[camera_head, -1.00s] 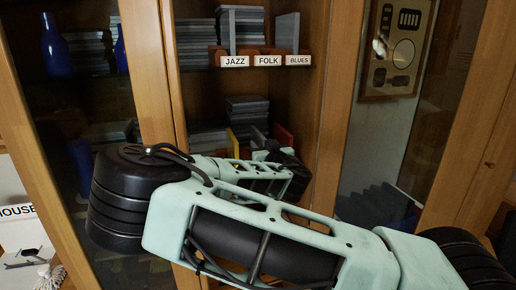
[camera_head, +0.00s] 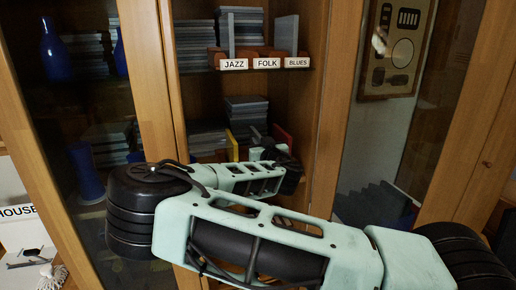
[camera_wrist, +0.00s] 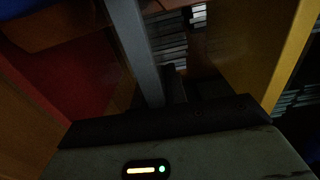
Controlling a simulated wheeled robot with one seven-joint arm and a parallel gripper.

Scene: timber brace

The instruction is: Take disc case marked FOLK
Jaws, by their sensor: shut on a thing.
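My gripper (camera_head: 268,150) is at the lower cabinet shelf, partly hidden by my own arm in the head view. In the wrist view it is shut on a thin grey slab (camera_wrist: 136,50), seen edge-on, that looks like a disc case. No lettering shows on it. On the upper shelf, the FOLK label (camera_head: 267,63) sits on a reddish-brown holder between the JAZZ label (camera_head: 234,64) and the BLUES label (camera_head: 298,62). Grey cases stand upright behind JAZZ and BLUES; none clearly stands behind FOLK.
A yellow panel (camera_wrist: 247,40) and a red panel (camera_wrist: 62,70) flank my gripper closely. Stacks of cases (camera_head: 245,110) fill the lower shelf behind. Glass doors with wooden frames (camera_head: 150,90) stand at both sides. A blue vase (camera_head: 54,48) is behind the left glass.

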